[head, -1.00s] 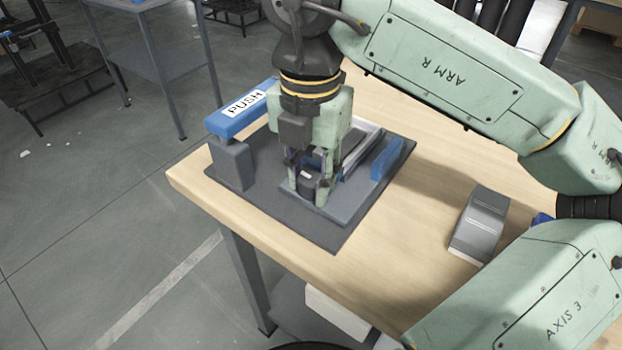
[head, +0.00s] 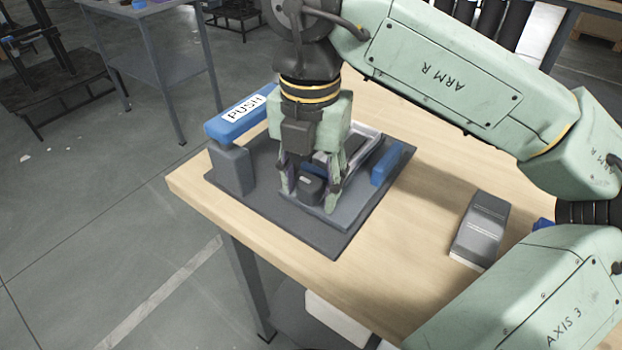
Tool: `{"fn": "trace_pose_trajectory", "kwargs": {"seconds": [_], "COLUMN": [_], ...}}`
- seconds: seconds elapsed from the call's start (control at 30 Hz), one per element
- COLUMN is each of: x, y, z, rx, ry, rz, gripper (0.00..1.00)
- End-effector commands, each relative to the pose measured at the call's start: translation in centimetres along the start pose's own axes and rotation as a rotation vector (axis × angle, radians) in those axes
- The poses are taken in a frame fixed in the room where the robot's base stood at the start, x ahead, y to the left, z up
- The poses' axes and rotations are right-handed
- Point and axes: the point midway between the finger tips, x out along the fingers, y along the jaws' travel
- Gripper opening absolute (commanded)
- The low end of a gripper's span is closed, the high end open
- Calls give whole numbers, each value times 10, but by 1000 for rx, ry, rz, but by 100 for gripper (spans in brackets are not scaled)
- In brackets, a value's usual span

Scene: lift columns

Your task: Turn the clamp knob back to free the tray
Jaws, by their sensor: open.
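The clamp knob (head: 310,187) is a small dark block with a light mark on top. It sits on the grey fixture near its front. My gripper (head: 309,196) points down over it, fingers open, one on each side of the knob. I cannot tell whether the fingers touch it. The tray (head: 368,137), with a pale rim, lies in the fixture behind my gripper and is partly hidden by it. The fixture's dark base plate (head: 335,242) rests on the wooden table.
A blue lever marked PUSH (head: 240,115) stands on a grey post at the plate's left. A blue block (head: 387,164) is at the right side. A grey box-like device (head: 480,228) sits on the table (head: 420,215) further right. Bare wood lies between.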

Motion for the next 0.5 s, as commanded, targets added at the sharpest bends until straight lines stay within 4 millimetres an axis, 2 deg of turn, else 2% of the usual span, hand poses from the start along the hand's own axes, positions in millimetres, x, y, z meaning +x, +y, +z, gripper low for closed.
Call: {"fn": "trace_pose_trajectory", "kwargs": {"seconds": [0.17, 0.5], "x": [-7, -38], "y": [0, 0], "z": [0, 0], "rx": [0, 1], "ry": [0, -1], "rz": [0, 0], "gripper": [45, 45]}}
